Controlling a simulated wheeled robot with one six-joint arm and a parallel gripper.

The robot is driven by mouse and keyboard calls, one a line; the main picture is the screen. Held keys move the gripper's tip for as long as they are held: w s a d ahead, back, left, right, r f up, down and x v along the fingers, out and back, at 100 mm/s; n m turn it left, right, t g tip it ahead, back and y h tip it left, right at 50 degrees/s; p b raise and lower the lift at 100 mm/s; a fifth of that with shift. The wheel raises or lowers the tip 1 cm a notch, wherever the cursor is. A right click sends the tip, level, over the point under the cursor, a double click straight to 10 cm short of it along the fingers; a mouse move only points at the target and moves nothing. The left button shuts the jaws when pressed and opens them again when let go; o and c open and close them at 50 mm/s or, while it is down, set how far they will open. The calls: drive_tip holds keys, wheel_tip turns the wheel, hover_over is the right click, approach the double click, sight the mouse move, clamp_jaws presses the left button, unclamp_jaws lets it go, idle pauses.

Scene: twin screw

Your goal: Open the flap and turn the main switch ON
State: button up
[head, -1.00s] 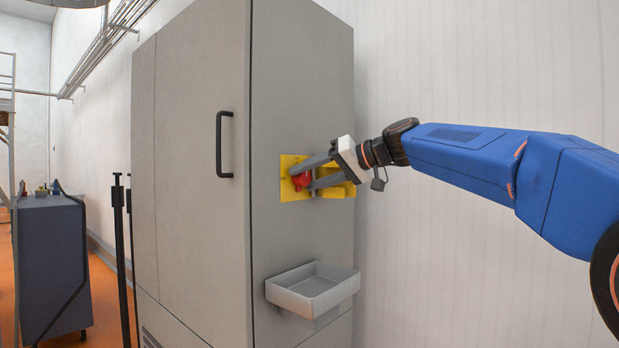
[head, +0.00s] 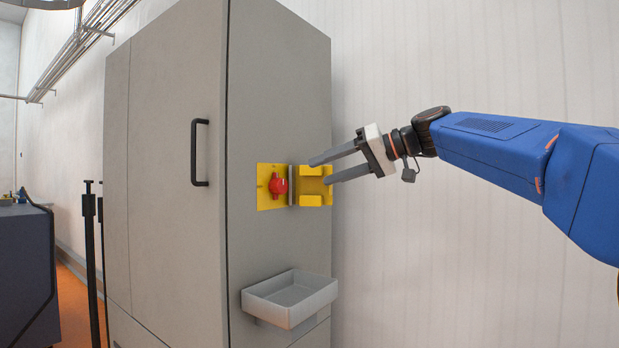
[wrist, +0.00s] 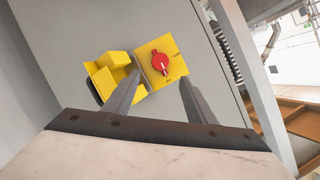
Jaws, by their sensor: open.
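The red rotary switch (head: 278,186) sits on a yellow plate (head: 264,199) on the side of the grey cabinet. The yellow flap (head: 315,199) stands open, swung to the right of the plate, and leaves the switch uncovered. My gripper (head: 320,171) is open and empty, in front of the flap and apart from the switch. In the wrist view the switch (wrist: 160,63) shows beyond and between the two fingers, with a pale mark on its knob. The flap (wrist: 114,70) shows to the left, partly behind the left finger. I cannot tell whether the switch stands at ON.
A grey tray (head: 290,300) juts from the cabinet below the switch. A black door handle (head: 200,152) is on the cabinet front (head: 175,220). A white wall (head: 440,60) lies behind my arm. Dark posts (head: 90,250) stand left of the cabinet.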

drive_tip(key=shift+v, duration=2.65)
drive_tip(key=shift+f, duration=0.1)
drive_tip(key=s+d+f+m+h, duration=0.2)
drive_tip(key=s+d+f+h, duration=0.2)
drive_tip(key=s+f, duration=0.7)
drive_tip(key=s+d+f+m+h, duration=0.1)
drive_tip(key=s+d+f+h, duration=0.3)
drive_tip(key=f, duration=1.9)
drive_tip(key=s+d+f+m+g+h, duration=0.1)
drive_tip(key=s+d+f+h, duration=0.4)
drive_tip(key=s+f, duration=1.2)
drive_tip(key=s+d+m, duration=0.1)
drive_tip(key=d, duration=0.3)
drive_tip(key=shift+s+d+f+m, duration=0.2)
drive_tip(key=shift+s+f+m, duration=0.1)
drive_tip(key=shift+s+f, duration=0.1)
